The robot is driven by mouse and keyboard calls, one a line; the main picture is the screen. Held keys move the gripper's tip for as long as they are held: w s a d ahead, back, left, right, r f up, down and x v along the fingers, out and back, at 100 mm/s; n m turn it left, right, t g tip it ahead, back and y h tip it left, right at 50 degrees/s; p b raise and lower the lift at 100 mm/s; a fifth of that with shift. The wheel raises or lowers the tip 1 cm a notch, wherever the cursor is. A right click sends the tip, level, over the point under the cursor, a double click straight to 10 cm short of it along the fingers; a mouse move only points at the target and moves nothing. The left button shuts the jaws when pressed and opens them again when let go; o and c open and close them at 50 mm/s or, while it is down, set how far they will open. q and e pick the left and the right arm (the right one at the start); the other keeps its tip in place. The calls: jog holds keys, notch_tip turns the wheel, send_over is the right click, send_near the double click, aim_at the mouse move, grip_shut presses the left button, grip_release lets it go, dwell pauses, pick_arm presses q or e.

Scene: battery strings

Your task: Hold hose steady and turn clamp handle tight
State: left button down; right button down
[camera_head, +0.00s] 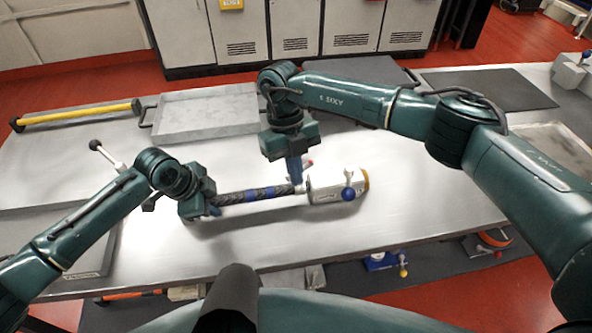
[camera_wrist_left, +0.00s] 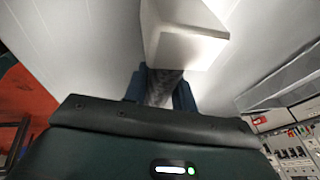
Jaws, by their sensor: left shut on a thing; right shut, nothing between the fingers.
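The dark braided hose (camera_head: 270,193) with blue bands lies across the table and runs right to a pale metal block (camera_head: 322,190). A blue ball knob (camera_head: 348,194) sits on the block's front. My left gripper (camera_head: 214,208) is shut on the hose's left part; the left wrist view shows the hose (camera_wrist_left: 163,90) between its fingers, with a pale block (camera_wrist_left: 185,45) beyond. My right gripper (camera_head: 295,178) points down, shut and empty, near the hose's right end. A small red-tipped piece (camera_head: 308,163) shows beside its fingers, partly hidden; I cannot tell whether they touch it.
A grey tray (camera_head: 205,112) and a yellow bar (camera_head: 78,114) lie at the back left. A lever with a black ball (camera_head: 96,146) stands at left. A dark mat (camera_head: 488,90) lies at the back right. The table front (camera_head: 400,215) right of the block is clear.

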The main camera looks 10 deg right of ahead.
jog(key=shift+w+a+m+y, duration=0.1)
jog(key=shift+w+m+y, duration=0.15)
jog(key=shift+m, duration=0.7)
jog(key=shift+w+a+m+y, duration=0.1)
jog(key=shift+m+y, duration=0.25)
jog(key=shift+m, duration=0.55)
jog(key=shift+w+a+m+y, duration=0.1)
jog(key=shift+w+m+y, duration=0.15)
jog(key=shift+m, duration=0.7)
dwell(1.9)
jog(key=shift+w+m+y, duration=0.2)
jog(key=shift+m+y, duration=0.15)
jog(key=shift+m, duration=0.7)
jog(key=shift+w+m+y, duration=0.15)
jog(key=shift+m+y, duration=0.15)
jog(key=shift+m, duration=0.75)
dwell(1.2)
